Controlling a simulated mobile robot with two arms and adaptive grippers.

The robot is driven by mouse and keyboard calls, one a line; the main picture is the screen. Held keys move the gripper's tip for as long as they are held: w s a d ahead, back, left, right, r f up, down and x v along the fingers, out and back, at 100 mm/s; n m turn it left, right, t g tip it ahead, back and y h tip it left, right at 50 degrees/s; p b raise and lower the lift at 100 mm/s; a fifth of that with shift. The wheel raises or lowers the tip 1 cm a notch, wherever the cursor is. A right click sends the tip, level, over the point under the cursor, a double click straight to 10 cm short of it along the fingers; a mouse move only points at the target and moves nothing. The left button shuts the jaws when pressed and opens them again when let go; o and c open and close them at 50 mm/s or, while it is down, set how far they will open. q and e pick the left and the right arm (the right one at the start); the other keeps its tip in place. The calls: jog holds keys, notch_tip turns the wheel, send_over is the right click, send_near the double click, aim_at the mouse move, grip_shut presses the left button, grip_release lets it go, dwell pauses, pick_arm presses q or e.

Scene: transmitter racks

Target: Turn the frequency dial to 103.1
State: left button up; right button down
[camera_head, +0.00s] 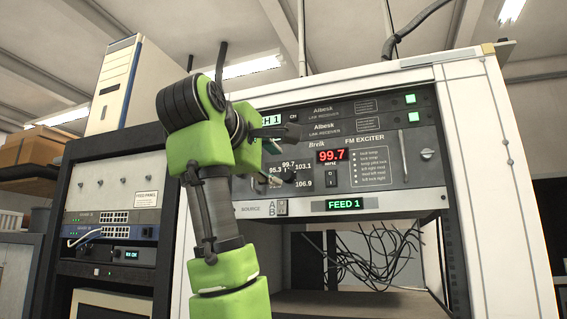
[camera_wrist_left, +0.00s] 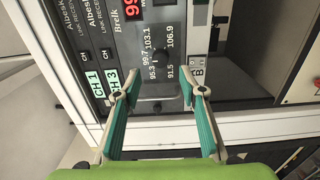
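The frequency dial (camera_head: 289,178) is a dark knob on the FM exciter panel, ringed by printed numbers from 91.5 to 106.9. The red display (camera_head: 332,155) above it reads 99.7. In the left wrist view the dial (camera_wrist_left: 160,54) lies beyond the fingertips, among its numbers; which way it points is too small to tell. My left gripper (camera_head: 276,140) is in front of the panel, up and left of the dial in the head view. In the left wrist view my left gripper (camera_wrist_left: 159,88) has its two teal fingers spread, with nothing between them. My right gripper is out of view.
A FEED 1 display (camera_head: 345,205) and an A/B source switch (camera_head: 282,207) sit below the exciter. A vertical handle (camera_head: 403,156) stands out at the panel's right. Loose black cables (camera_head: 375,255) hang in the open bay underneath. Another rack (camera_head: 112,210) stands to the left.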

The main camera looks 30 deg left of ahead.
aim_at(285, 175)
pick_arm(q)
jog(key=p+x, duration=0.1)
jog(key=x, duration=0.1)
jog(key=p+x, duration=0.1)
jog(key=x, duration=0.2)
jog(key=shift+w+a, duration=0.25)
jog(key=shift+a, duration=0.05)
jog(key=shift+w+p, duration=0.55)
jog(key=shift+w, duration=0.2)
jog(key=shift+w+a+f, duration=0.1)
grip_shut()
